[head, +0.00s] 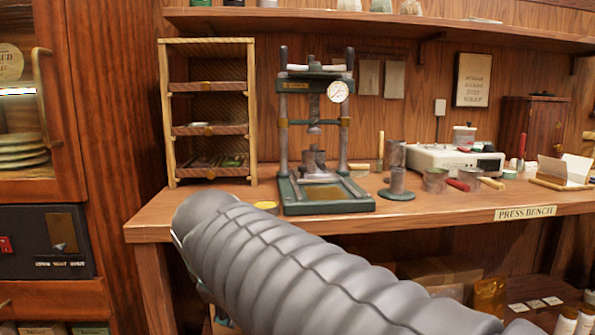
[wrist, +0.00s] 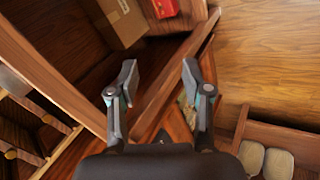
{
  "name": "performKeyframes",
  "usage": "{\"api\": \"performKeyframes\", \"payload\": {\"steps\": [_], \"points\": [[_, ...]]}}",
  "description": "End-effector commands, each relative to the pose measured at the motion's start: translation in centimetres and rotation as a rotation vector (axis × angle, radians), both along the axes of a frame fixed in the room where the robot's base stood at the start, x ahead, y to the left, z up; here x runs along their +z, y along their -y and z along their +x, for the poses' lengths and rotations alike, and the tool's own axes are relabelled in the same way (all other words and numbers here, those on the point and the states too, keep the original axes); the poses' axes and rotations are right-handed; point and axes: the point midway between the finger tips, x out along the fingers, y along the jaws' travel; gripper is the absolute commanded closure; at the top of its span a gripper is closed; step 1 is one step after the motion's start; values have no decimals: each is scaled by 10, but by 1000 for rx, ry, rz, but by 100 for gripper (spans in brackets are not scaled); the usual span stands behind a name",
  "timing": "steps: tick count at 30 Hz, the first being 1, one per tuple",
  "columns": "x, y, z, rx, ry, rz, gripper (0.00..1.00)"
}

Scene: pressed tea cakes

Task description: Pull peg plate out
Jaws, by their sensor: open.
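I cannot pick out a peg plate for certain in either view. A wooden rack (head: 165,130) with several slots stands at the bench's left, with flat trays (head: 210,129) in it; small items lie on the lowest tray. A green screw press (head: 345,150) with a dial stands right of the rack. My gripper (wrist: 160,82) shows in the wrist view, open and empty, its two fingers apart over wooden boards and edges. In the head view my grey sleeved arm crosses the foreground and hides the space below the bench front.
The wooden bench (head: 160,222) carries metal cylinders (head: 397,185), a white device (head: 445,160) and red-handled tools to the right. A cabinet with a dark switch panel (head: 45,242) stands left. A cardboard box (wrist: 122,20) and red box (wrist: 165,8) show in the wrist view.

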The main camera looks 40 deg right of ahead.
Motion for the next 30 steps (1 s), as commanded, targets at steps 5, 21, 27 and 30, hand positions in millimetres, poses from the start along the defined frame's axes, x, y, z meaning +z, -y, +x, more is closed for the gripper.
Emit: {"api": "performKeyframes", "payload": {"steps": [5,21,27,30], "points": [[64,60,68,253,-179,-412,51],[196,166,171,605,-877,-1101,51],[197,178,175,615,-917,-1119,51],[190,191,177,614,-917,-1116,51]]}}
